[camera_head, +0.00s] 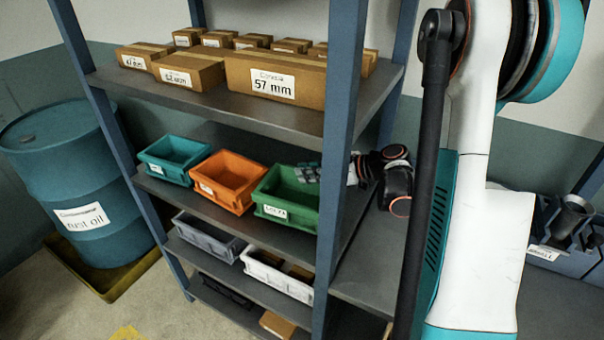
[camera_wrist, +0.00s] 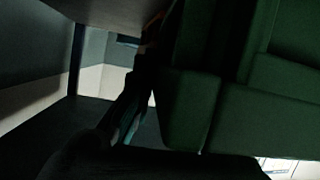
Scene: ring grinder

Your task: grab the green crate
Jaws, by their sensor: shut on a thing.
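The green crate (camera_head: 287,210) stands on the middle shelf at its right end, in the head view, with a white label on its front. My gripper (camera_head: 308,173) reaches in from the right behind the shelf post and is shut on the crate's back right rim. In the wrist view the dark green crate wall (camera_wrist: 225,110) fills the right side, close to the camera. A dark finger of my gripper shows beside it there. The post hides part of the wrist in the head view, and the exact contact is small and dark.
An orange crate (camera_head: 225,181) stands close to the green crate's left, and a teal crate (camera_head: 174,160) stands farther left. The upper shelf (camera_head: 250,112) with cardboard boxes is overhead. The blue post (camera_head: 340,130) is close on the right. Grey and white bins (camera_head: 277,277) stand below.

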